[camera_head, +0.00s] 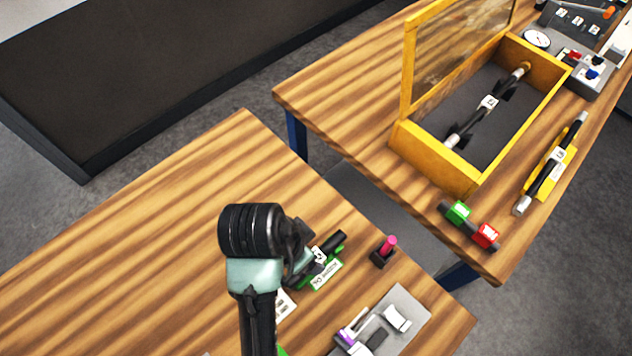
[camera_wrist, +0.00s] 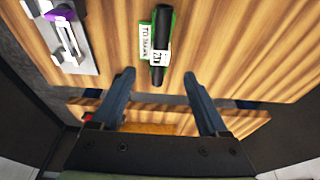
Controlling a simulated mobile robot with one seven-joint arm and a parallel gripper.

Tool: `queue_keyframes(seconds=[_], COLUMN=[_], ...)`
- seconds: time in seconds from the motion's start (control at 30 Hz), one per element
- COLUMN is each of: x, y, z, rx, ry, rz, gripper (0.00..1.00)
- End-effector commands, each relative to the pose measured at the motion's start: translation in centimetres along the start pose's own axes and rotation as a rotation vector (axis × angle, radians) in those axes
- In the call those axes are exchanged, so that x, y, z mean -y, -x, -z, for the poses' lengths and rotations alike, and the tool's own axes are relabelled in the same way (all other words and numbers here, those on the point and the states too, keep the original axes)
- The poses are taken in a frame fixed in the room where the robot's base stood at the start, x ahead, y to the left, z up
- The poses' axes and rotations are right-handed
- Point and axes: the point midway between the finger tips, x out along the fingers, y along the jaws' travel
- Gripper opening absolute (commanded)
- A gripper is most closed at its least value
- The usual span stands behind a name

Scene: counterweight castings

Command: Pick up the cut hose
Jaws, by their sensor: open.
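A short black hose piece (camera_head: 336,241) with a white tag lies on a green holder (camera_head: 326,275) on the near wooden table; I take it to be the cut hose. In the wrist view the hose (camera_wrist: 161,22) and the labelled green holder (camera_wrist: 147,44) show at the top middle. My gripper (camera_head: 305,256) is over the near end of the hose in the head view and partly hides it. In the wrist view my gripper (camera_wrist: 158,75) is open and empty, and the hose's near end lies between the lines of the two fingers. I cannot tell the height gap.
A small black stand with a pink piece (camera_head: 384,250) is right of the hose. A grey tray (camera_head: 415,300) with small parts lies in front. The far table holds an open yellow box (camera_head: 435,160) with a tagged hose inside, and another hose on a yellow holder (camera_head: 545,185).

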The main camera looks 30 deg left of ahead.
Motion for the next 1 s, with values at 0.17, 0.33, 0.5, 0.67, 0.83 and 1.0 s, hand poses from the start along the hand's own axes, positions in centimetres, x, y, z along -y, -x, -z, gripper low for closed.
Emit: queue_keyframes(seconds=[0.17, 0.33, 0.5, 0.67, 0.83, 1.0], x=[0.0, 0.0, -0.1, -0.1, 0.0, 0.0], y=[-2.6, -3.5, -5.4, -7.6, -8.4, -8.5], z=[0.0, 0.1, 0.2, 0.2, 0.3, 0.3], rx=[0.001, -0.001, 0.001, 0.000, -0.002, -0.003], ry=[0.000, 0.000, 0.000, 0.000, 0.000, 0.000], rz=[-0.001, 0.002, 0.001, 0.002, 0.005, 0.005], gripper=[0.78, 0.78, 0.78, 0.78, 0.78, 0.78])
